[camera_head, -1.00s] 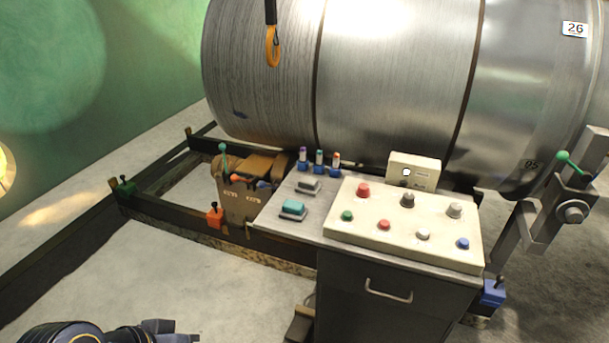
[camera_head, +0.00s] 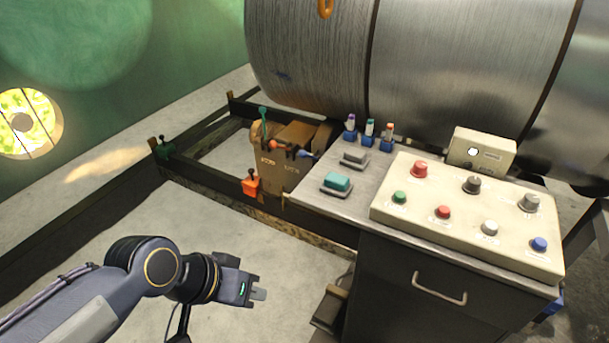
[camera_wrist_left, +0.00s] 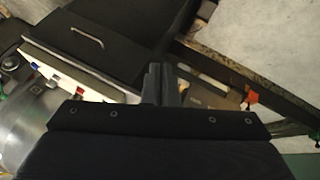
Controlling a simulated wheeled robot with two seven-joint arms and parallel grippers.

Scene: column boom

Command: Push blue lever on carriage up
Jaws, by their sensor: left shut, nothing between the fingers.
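The carriage (camera_head: 276,175) is a brown box on the dark frame, left of the desk. Its small blue lever (camera_head: 308,155) sticks out to the right, beside a short orange-red lever (camera_head: 278,146) and a taller green lever (camera_head: 264,122). My left gripper (camera_head: 259,294) is shut and empty, over the floor in front of the frame, below and apart from the carriage. In the left wrist view its fingers (camera_wrist_left: 162,84) show with part of the carriage (camera_wrist_left: 212,97) beyond; I cannot make out the blue lever there. My right gripper is not in view.
A desk with a button panel (camera_head: 462,217) stands right of the carriage. An orange clamp-like part (camera_head: 250,184) sits on the dark frame rail (camera_head: 210,184). A large steel roll (camera_head: 310,75) hangs over the back. The floor (camera_head: 150,220) left of my gripper is clear.

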